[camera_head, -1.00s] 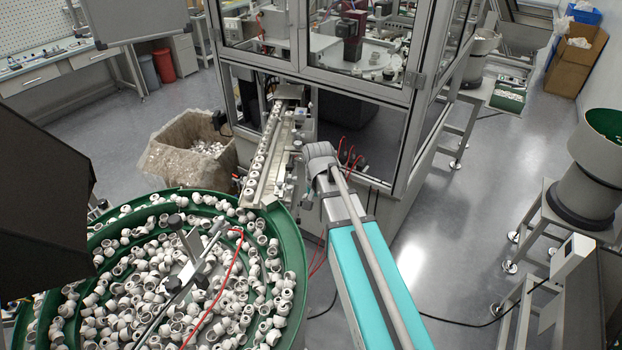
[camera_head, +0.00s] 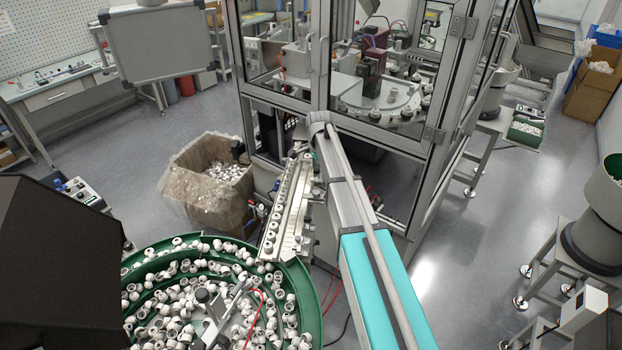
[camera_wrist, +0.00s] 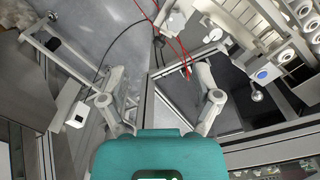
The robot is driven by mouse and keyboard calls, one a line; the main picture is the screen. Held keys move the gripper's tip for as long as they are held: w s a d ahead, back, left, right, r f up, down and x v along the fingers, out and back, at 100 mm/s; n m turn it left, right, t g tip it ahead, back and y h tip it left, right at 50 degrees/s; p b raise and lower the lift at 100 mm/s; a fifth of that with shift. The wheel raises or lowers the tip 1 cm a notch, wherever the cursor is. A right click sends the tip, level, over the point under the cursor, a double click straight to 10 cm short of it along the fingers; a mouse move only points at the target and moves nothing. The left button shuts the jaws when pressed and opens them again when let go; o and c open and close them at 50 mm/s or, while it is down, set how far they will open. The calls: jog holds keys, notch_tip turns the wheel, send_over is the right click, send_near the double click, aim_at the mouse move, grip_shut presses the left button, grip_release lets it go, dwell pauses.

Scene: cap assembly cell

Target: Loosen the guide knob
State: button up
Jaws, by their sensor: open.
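My gripper (camera_wrist: 160,74) is open and empty in the wrist view, its two fingers wide apart with cables and floor behind them. A small round metal knob (camera_wrist: 257,96) on a thin stem shows right of the right finger, apart from it; it may be the guide knob. A blue-faced round part (camera_wrist: 264,75) sits just above it. The guide rail with white caps (camera_wrist: 299,20) is at the upper right. In the head view the feed rail (camera_head: 293,205) runs from the bowl to the machine. My arm hides my gripper there, and I cannot make out the knob.
The green bowl feeder (camera_head: 309,290) full of white caps stands at the lower left. The framed machine enclosure (camera_head: 330,60) is behind the rail. A lined waste box (camera_head: 190,190) stands left of the rail. Red tubes (camera_wrist: 180,45) hang near my fingers.

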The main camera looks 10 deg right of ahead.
aim_at(316, 191)
jog(key=shift+w+d+r+m, duration=0.1)
jog(key=shift+w+r+m, duration=0.2)
jog(key=shift+w, duration=0.35)
jog(key=shift+w+d+r+m, duration=0.1)
jog(key=shift+w+r+m, duration=0.1)
jog(key=shift+w+r, duration=0.3)
jog(key=shift+w+a+f, duration=0.1)
jog(key=shift+a, duration=0.05)
jog(key=shift+f, duration=0.2)
notch_tip(316, 191, down, 13)
jog(key=b, duration=1.3)
jog(key=shift+f, duration=0.2)
